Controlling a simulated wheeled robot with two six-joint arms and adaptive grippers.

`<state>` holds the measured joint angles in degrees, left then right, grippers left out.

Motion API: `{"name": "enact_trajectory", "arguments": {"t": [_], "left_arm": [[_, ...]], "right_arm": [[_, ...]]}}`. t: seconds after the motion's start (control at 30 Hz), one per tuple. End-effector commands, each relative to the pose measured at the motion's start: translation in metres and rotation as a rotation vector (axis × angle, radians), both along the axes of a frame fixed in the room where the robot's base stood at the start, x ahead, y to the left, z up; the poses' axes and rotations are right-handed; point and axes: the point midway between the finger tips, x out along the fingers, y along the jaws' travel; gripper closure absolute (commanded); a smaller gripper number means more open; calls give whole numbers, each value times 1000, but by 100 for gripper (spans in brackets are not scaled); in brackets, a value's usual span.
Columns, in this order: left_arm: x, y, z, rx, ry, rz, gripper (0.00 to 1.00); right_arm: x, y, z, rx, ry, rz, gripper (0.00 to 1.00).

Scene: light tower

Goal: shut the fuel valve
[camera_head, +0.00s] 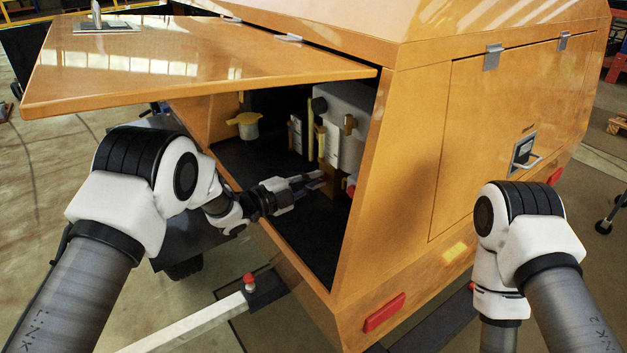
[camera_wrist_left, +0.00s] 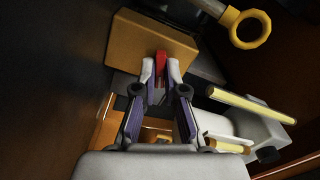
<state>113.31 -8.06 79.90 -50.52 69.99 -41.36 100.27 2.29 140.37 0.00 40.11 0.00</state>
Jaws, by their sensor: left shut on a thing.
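My left gripper (camera_head: 318,178) reaches into the open side compartment of the orange light tower. In the left wrist view, its fingertips (camera_wrist_left: 161,72) are closed on a small red handle (camera_wrist_left: 160,61), which appears to be the fuel valve's lever. The handle stands in front of a tan block (camera_wrist_left: 145,35). The fingers and the compartment's contents hide the valve body, and I cannot tell the handle's exact angle. My right arm shows at the right of the head view, but its gripper is out of the frame.
The raised orange door (camera_head: 190,75) hangs over my left arm. A yellow-capped white filler (camera_head: 246,124) and a white unit (camera_head: 345,115) stand inside the compartment. The wrist view shows a yellow ring (camera_wrist_left: 250,28) and a pale yellow rod (camera_wrist_left: 250,105) close by.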

Motion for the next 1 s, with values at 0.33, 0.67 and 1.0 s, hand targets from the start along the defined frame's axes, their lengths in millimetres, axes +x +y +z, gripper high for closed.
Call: {"name": "enact_trajectory", "arguments": {"t": [0.33,0.67,1.0], "left_arm": [[0,0,0,2,0,1,65],[0,0,-1,30,-41,0,65],[-16,24,0,222,-302,3,65]], "right_arm": [[0,0,0,0,0,0,60],[0,0,-1,0,0,0,60],[0,0,-5,0,0,0,60]]}}
